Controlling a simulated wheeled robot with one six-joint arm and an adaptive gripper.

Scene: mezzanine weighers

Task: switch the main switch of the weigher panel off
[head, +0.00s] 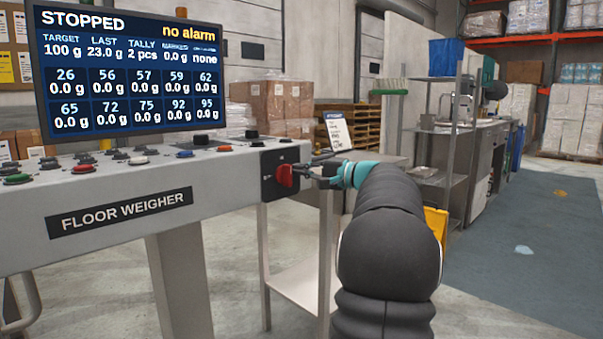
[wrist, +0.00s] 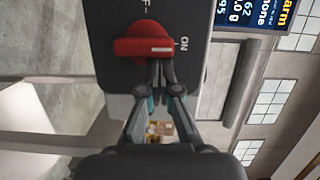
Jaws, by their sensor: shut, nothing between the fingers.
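The main switch is a red rotary handle (head: 285,176) on a black plate (head: 268,160) at the right end of the weigher panel. In the wrist view the red handle (wrist: 140,47) lies crosswise, its white mark at the end towards the ON label (wrist: 185,44). Part of another label, ending in F, shows at the top edge. My gripper (head: 303,172) is just right of the handle in the head view. In the wrist view my gripper (wrist: 161,68) is shut and empty, its tips against or very near the handle's marked end. Contact cannot be told for certain.
The floor weigher panel (head: 130,205) carries several coloured buttons. Its screen (head: 130,75) reads STOPPED and no alarm. A metal stand (head: 300,285) is below the switch. A shelf rack (head: 440,160) stands behind my arm. Open floor lies right.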

